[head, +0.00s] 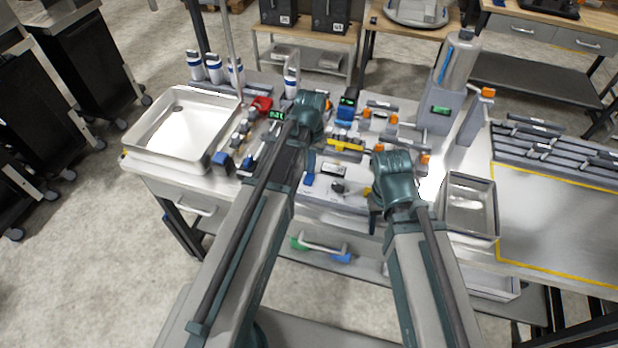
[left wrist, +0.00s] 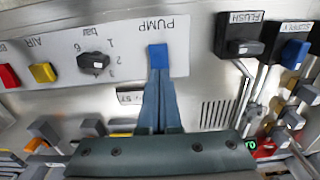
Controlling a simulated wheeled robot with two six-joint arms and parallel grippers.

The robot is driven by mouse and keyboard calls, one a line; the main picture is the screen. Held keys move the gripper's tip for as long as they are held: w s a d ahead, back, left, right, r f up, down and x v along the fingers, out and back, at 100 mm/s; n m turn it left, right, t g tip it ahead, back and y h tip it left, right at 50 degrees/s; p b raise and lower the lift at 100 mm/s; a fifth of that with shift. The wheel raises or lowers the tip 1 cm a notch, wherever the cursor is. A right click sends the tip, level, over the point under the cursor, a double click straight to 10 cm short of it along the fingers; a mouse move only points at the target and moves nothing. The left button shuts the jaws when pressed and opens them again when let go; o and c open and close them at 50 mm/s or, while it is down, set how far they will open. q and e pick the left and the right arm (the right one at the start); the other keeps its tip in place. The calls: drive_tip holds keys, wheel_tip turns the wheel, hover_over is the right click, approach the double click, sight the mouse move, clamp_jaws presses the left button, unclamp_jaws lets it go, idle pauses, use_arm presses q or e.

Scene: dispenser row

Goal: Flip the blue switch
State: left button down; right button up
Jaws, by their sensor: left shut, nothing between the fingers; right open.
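A small blue switch (left wrist: 158,56) sits on a pale panel beside the upside-down label PUMP in the left wrist view. In the head view a small blue piece (head: 308,179) shows at the left end of the panel. My left gripper (left wrist: 160,84) is shut and empty, its fingertips right at the blue switch; I cannot tell whether they touch. Its fingers overlap the switch's near edge. In the head view the arm partly hides this gripper. My right gripper (head: 376,218) hangs to the right of the panel, away from the switch; its fingers are hard to make out.
The panel also carries a black knob (left wrist: 94,63), a yellow button (left wrist: 42,72) and a red button (left wrist: 9,75). Boxes labelled FLUSH (left wrist: 240,34) and SUPPLY (left wrist: 293,46) stand to the right. A large tray (head: 148,150) and a smaller tray (head: 470,232) flank the crowded bench.

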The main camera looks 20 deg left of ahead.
sight(311, 175)
use_arm(q)
drive_tip(key=shift+f+b, duration=0.85)
drive_tip(key=shift+f, duration=0.05)
idle(0.3)
drive_tip(key=shift+r, duration=0.1)
wheel_tip(311, 175, up, 7)
drive_tip(key=p, duration=0.7)
drive_tip(key=shift+d, duration=0.1)
drive_tip(key=s+d+f+m+y+b, duration=0.1)
drive_tip(key=s+d+f+m+b, duration=0.2)
drive_tip(key=s+d, duration=0.7)
drive_tip(key=s+f+b, duration=0.2)
drive_tip(key=s, duration=0.2)
drive_tip(key=shift+s+d+f+b, duration=0.15)
drive_tip(key=shift+f+b, duration=0.25)
